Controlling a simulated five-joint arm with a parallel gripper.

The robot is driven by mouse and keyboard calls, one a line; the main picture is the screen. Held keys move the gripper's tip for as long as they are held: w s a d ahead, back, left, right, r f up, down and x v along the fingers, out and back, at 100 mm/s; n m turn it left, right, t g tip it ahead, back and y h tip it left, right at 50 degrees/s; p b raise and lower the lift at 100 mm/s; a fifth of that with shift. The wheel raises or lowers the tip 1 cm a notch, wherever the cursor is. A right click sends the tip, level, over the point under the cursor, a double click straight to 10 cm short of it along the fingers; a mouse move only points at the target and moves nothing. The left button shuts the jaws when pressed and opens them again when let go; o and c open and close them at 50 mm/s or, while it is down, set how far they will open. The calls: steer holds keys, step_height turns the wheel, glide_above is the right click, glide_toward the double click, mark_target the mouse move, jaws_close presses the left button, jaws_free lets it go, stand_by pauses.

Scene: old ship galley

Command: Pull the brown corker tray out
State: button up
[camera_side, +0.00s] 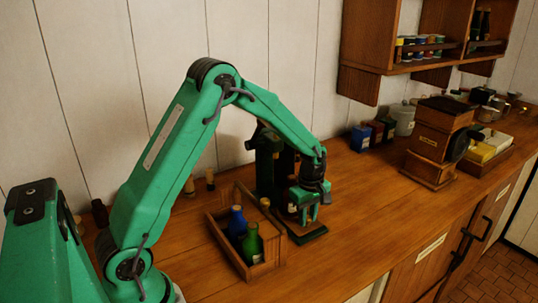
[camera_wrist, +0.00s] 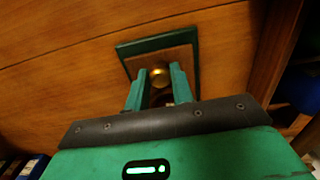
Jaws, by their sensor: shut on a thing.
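The brown corker tray (camera_wrist: 178,57) lies flat within a dark green base (camera_wrist: 126,46), with a round brass knob (camera_wrist: 160,76) on it. In the wrist view my gripper (camera_wrist: 160,82) has one green finger on each side of the knob and is shut on it. In the side view my gripper (camera_side: 306,215) points down over the tray, low in front of the dark green corker (camera_side: 266,165). My wrist and fingers hide much of the tray and part of the corker there.
A wooden crate (camera_side: 228,245) with a blue bottle (camera_side: 237,222) and a green bottle (camera_side: 252,243) stands close to the left of the tray. A wooden grinder box (camera_side: 435,140) stands farther right. The counter (camera_side: 365,210) between is clear.

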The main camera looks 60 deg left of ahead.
steer(key=shift+d, duration=1.15)
steer(key=o, duration=0.9)
steer(key=shift+r, duration=0.1)
step_height(320, 180, up, 7)
steer(key=shift+f, duration=0.1)
